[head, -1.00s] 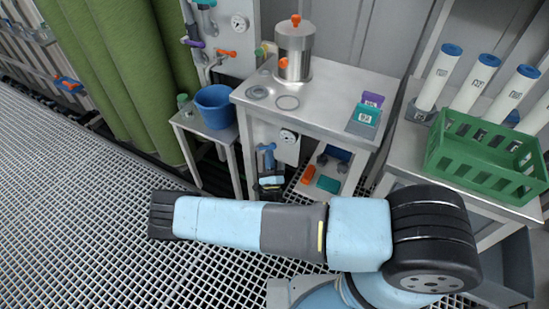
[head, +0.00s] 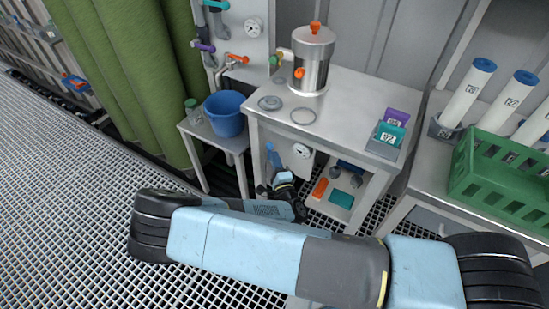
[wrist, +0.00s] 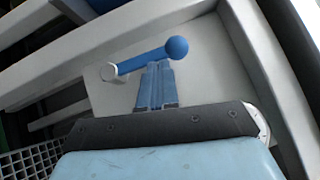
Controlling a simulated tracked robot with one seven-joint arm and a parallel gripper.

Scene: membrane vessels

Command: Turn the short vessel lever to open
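A blue lever (head: 271,158) with a ball end is on the pale panel under the steel table. In the wrist view the lever (wrist: 145,60) runs from a white pivot at left up to its ball at right. My gripper (head: 282,176) is beside the lever under the table. In the wrist view my gripper's blue fingers (wrist: 156,66) are close together, just below the middle of the lever bar. Whether they touch it is unclear. The short steel vessel (head: 312,62), with an orange top knob and an orange side handle, stands on the table.
The steel table (head: 350,100) overhangs the lever panel, and its legs and lower shelf frame the space. A blue bucket (head: 224,115) is on a small stand at left. A green crate (head: 500,185) and white tubes (head: 467,93) are at right. The grating floor at left is clear.

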